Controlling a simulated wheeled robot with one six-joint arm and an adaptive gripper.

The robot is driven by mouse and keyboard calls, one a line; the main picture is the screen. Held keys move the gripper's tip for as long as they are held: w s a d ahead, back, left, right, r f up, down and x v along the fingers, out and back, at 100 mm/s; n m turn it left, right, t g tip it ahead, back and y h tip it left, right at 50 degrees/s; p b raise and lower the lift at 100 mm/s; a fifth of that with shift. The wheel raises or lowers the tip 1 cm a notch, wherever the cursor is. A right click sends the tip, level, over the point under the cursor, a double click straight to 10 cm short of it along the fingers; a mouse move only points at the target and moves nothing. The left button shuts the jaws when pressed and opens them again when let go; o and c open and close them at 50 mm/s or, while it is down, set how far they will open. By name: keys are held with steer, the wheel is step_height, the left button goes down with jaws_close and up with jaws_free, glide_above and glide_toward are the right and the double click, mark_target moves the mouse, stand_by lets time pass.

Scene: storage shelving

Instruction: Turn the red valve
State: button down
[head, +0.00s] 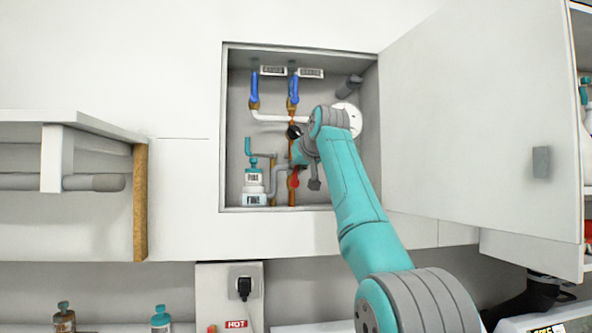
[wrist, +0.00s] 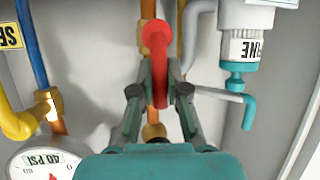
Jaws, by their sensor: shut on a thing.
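The red valve (wrist: 157,42) shows in the wrist view as a red handle on a copper pipe with brass fittings. My gripper (wrist: 159,88) is shut on the handle, with one finger on each side of it. In the head view a bit of the red valve (head: 294,181) shows below my gripper (head: 298,150), inside the open wall cabinet (head: 237,120). My wrist and arm hide much of the pipe and the fingertips in that view.
Blue-handled valves (head: 254,88) hang on pipes at the top of the cabinet. A teal-and-white bottle (head: 254,188) stands at lower left. A pressure gauge (wrist: 45,160) is close on the left in the wrist view. The open door (head: 480,110) bounds the right side.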

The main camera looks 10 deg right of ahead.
stand_by(0.3)
steer(key=c, duration=1.2)
jaws_free()
steer(key=shift+o, duration=0.2)
steer(key=shift+s, duration=0.1)
steer(key=v, duration=1.1)
steer(key=shift+s, duration=0.3)
steer(key=shift+r, duration=0.1)
